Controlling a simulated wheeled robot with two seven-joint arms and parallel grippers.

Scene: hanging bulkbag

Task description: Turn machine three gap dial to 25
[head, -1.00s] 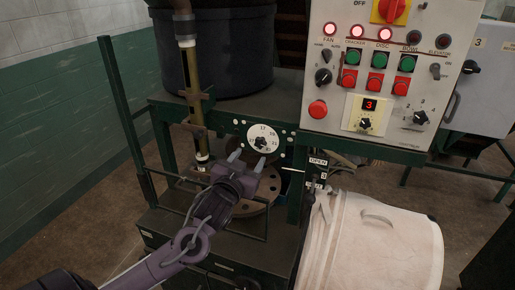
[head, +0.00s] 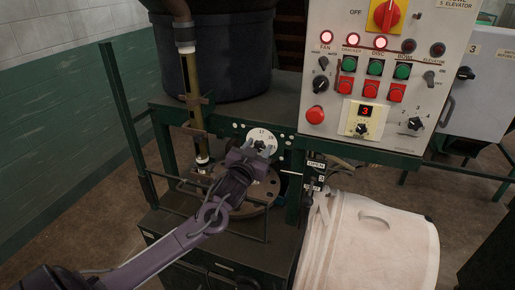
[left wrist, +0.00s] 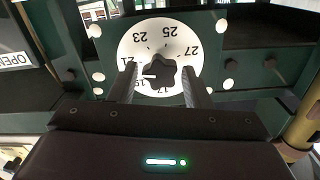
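The gap dial (head: 263,141) is a round white plate with dark numbers and a dark centre knob, on the green machine frame below the black tub. It also shows in the left wrist view (left wrist: 143,43), with its numbers upside down and 17 to 27 legible. A white mark on the knob (left wrist: 161,72) points left in that view, between 19 and 21. My left gripper (head: 255,150) is open in front of the dial. In the left wrist view its fingers (left wrist: 159,68) stand on either side of the knob; contact cannot be told. My right gripper is out of view.
A control panel (head: 340,120) with lit lamps, buttons and a red 3 display (head: 366,111) stands right of the dial. A brown pipe (head: 193,95) runs down at its left. A white bag or drum (head: 370,245) stands at lower right, and a round flange (head: 255,195) lies below the dial.

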